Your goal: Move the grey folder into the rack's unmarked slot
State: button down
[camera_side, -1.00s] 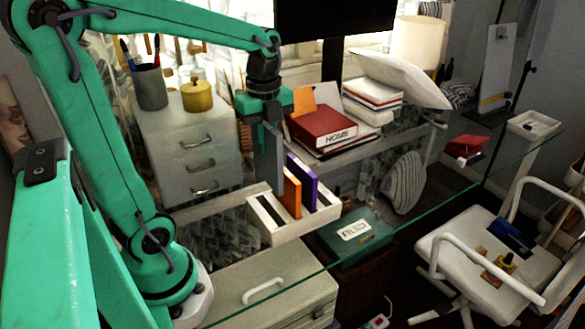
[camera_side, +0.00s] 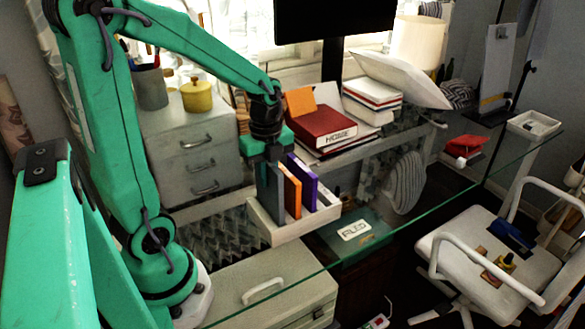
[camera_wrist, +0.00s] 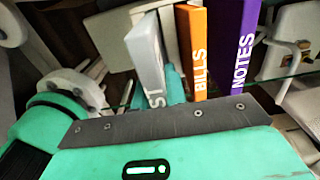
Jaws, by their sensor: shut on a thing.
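The grey folder (camera_side: 268,190) stands upright in my gripper (camera_side: 270,160), which is shut on its top. Its lower part is down inside the left part of the white rack (camera_side: 284,234), left of the orange folder (camera_side: 291,191). In the wrist view the grey folder (camera_wrist: 147,48) shows a label ending in "ST". The orange folder (camera_wrist: 192,45) reads BILLS and the purple folder (camera_wrist: 234,38) reads NOTES. The purple folder (camera_side: 303,180) is right of the orange one. The rack's slot marks and the folder's bottom edge are hidden.
The rack stands on a glass desk (camera_side: 400,235). A red HOME binder (camera_side: 320,126) and stacked books (camera_side: 372,92) lie behind it. A white drawer unit (camera_side: 190,150) stands at left.

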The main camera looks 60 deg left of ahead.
aim_at(269, 188)
jog(key=shift+f, duration=2.05)
jog(key=shift+f, duration=0.2)
jog(key=c, duration=1.4)
grip_release()
jog(key=shift+c, duration=0.2)
jog(key=shift+r, duration=0.15)
notch_tip(269, 188, up, 12)
jog(key=shift+r, duration=0.1)
jog(key=shift+d, duration=0.1)
